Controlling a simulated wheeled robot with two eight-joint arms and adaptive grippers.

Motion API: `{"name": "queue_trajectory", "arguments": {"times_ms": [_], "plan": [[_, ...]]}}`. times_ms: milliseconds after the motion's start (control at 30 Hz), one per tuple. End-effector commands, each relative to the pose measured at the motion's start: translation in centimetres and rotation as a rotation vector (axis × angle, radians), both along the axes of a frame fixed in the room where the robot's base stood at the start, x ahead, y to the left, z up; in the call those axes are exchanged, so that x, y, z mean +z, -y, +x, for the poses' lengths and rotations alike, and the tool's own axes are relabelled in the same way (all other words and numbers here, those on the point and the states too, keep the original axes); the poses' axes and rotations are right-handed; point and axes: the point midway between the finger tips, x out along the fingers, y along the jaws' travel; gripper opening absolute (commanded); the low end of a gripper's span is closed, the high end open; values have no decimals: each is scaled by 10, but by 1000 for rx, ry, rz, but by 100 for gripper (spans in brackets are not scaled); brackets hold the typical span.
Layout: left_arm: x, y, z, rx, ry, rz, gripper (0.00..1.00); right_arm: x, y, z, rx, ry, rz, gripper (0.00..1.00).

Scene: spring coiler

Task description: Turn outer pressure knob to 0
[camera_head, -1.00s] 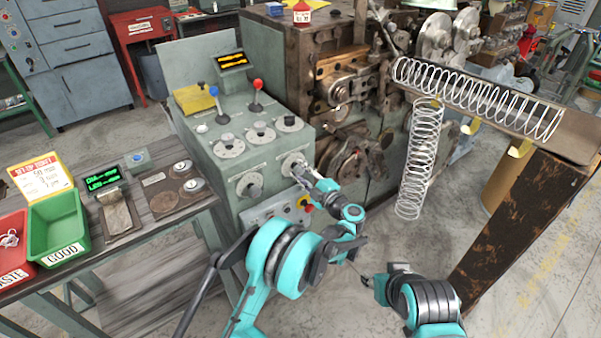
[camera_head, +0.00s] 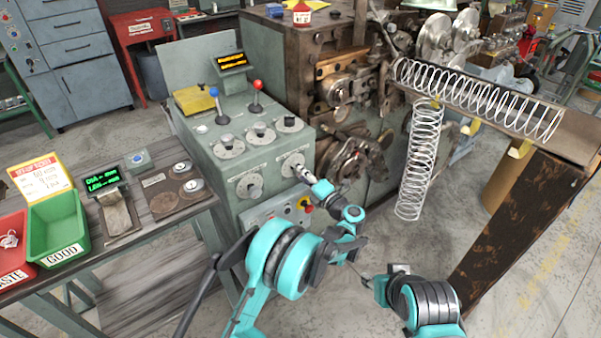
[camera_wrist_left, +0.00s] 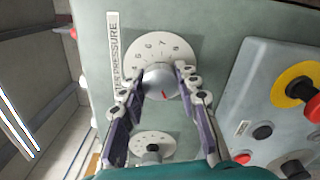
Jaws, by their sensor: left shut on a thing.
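The outer pressure knob (camera_wrist_left: 160,82) is a silver knob with a red mark, in front of a white numbered dial (camera_wrist_left: 152,50) beside a label reading "PRESSURE". My left gripper (camera_wrist_left: 161,85) has a finger on each side of the knob and is shut on it. In the head view the left gripper (camera_head: 303,172) reaches the right dial on the front of the grey control box (camera_head: 215,165), and its fingers partly hide that dial. My right arm shows at the bottom right of the head view; I cannot make out its fingers clearly.
Another dial with a dark knob (camera_head: 249,186) sits to the left. A red-and-yellow stop button (camera_head: 305,203) is just below the gripper. Two levers, one blue, one red (camera_head: 257,84), stand on top of the box.

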Motion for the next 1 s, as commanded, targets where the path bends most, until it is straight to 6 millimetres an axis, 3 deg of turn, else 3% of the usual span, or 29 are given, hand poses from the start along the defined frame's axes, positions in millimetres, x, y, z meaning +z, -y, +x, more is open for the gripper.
{"name": "queue_trajectory", "arguments": {"times_ms": [600,633,700,1000], "plan": [[0,-1,0,1,23,-32,2,0,0,0,0,0,0,40],[0,-1,0,1,23,-32,39,0,0,0,0,0,0,40],[0,-1,0,1,23,-32,53,0,0,0,0,0,0,40],[1,0,0,1,22,-31,53,0,0,0,0,0,0,40]]}}
